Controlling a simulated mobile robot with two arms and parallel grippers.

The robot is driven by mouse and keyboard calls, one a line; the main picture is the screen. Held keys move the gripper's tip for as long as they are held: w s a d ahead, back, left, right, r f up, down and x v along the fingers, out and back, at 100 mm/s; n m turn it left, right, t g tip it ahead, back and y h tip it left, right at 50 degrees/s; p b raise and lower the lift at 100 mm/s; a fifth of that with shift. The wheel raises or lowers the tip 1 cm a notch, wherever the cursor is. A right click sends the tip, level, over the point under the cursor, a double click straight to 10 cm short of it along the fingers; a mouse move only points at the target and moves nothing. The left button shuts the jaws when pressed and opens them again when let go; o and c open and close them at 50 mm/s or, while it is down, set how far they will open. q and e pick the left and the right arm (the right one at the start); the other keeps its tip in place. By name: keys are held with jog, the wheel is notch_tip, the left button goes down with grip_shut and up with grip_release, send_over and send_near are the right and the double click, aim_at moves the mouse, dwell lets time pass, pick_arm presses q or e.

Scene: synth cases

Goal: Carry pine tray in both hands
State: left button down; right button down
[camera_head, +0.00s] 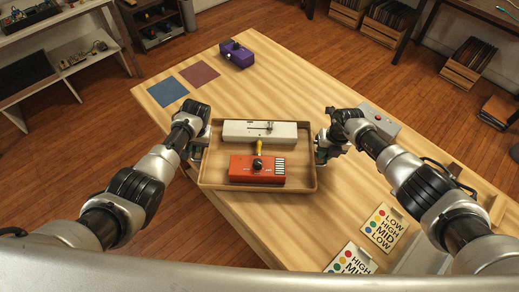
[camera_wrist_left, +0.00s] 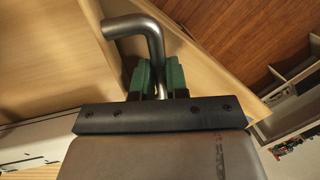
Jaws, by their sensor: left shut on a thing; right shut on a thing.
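The pine tray (camera_head: 258,187) is in the middle of the head view, level as far as I can see. My left gripper (camera_head: 198,150) is at the tray's left side. In the left wrist view its green pads (camera_wrist_left: 158,78) are shut on a bent metal handle (camera_wrist_left: 152,38). My right gripper (camera_head: 321,150) is shut at the tray's right side; its handle is mostly hidden. I cannot tell the tray's height above the table.
The wooden table (camera_head: 300,80) lies under the tray. A purple box (camera_head: 237,55), a blue square (camera_head: 167,91) and a red square (camera_head: 200,74) are at its far end. A grey box (camera_head: 378,122) and printed cards (camera_head: 383,228) lie to the right.

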pick_arm(q)
jog(key=shift+f+b, duration=0.45)
jog(key=shift+f, duration=0.15)
pick_arm(e)
jog(key=shift+f, duration=0.55)
pick_arm(q)
jog(key=c, duration=1.1)
grip_release()
jog(key=shift+r, duration=0.2)
pick_arm(e)
jog(key=c, duration=1.1)
grip_release()
jog(key=shift+r, duration=0.15)
pick_arm(q)
jog(key=shift+r, duration=0.1)
pick_arm(e)
jog(key=shift+r, duration=0.1)
pick_arm(q)
jog(key=v, duration=1.1)
jog(key=shift+r, duration=0.35)
pick_arm(e)
jog(key=r, duration=0.4)
jog(key=d+r, duration=0.1)
jog(key=r, duration=0.2)
jog(key=d+r, duration=0.1)
jog(key=r, duration=0.3)
jog(key=shift+d+r, duration=0.1)
jog(key=shift+r, duration=0.2)
